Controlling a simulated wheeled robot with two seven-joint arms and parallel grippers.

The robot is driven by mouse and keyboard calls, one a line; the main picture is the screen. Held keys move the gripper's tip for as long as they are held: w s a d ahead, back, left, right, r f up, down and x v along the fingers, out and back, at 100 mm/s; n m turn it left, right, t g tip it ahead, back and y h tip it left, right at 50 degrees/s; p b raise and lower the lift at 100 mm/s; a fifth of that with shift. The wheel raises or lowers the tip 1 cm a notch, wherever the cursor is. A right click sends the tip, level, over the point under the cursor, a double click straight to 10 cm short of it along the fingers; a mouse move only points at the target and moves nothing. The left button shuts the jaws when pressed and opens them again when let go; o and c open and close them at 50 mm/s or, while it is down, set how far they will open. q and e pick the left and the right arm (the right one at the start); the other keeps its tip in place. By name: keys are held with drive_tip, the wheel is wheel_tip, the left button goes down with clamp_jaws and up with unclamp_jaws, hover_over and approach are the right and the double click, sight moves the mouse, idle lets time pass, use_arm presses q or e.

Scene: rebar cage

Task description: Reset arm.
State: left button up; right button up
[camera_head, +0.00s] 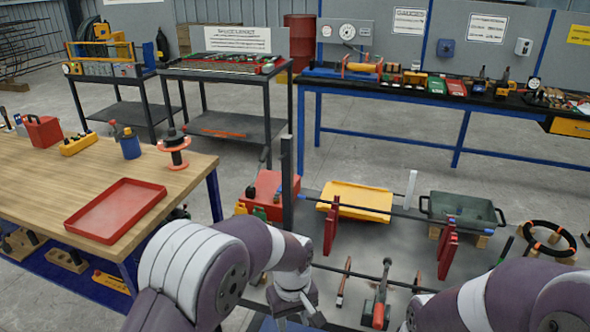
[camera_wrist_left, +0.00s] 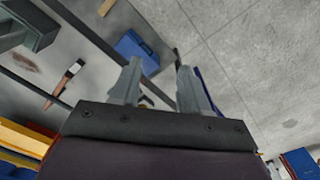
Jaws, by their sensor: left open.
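My left arm enters the head view from the bottom left and bends down at the wrist. My left gripper (camera_head: 298,310) is low in that view, left of the rebar work area, with its fingers partly cut off by the bottom edge. In the left wrist view both fingers of the left gripper (camera_wrist_left: 160,78) stand apart with nothing between them. My right arm (camera_head: 500,300) crosses the bottom right corner of the head view. The right gripper does not show.
Rebar rods rest across red stands (camera_head: 447,250) near the arms. A yellow tray (camera_head: 350,200), a green tray (camera_head: 462,208) and a black ring (camera_head: 549,240) lie behind. A wooden table (camera_head: 60,190) with a red tray (camera_head: 117,208) stands left.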

use_arm(q)
drive_tip(key=s+a+r+m, duration=0.2)
drive_tip(key=s+a, duration=0.5)
drive_tip(key=a, duration=0.2)
drive_tip(key=s+a+r+m+t, duration=0.1)
drive_tip(key=s+a+r+m, duration=0.1)
drive_tip(key=s+a, duration=0.6)
drive_tip(key=shift+a+r, duration=0.35)
drive_tip(key=shift+a, duration=0.1)
drive_tip(key=shift+s, duration=0.1)
idle(0.4)
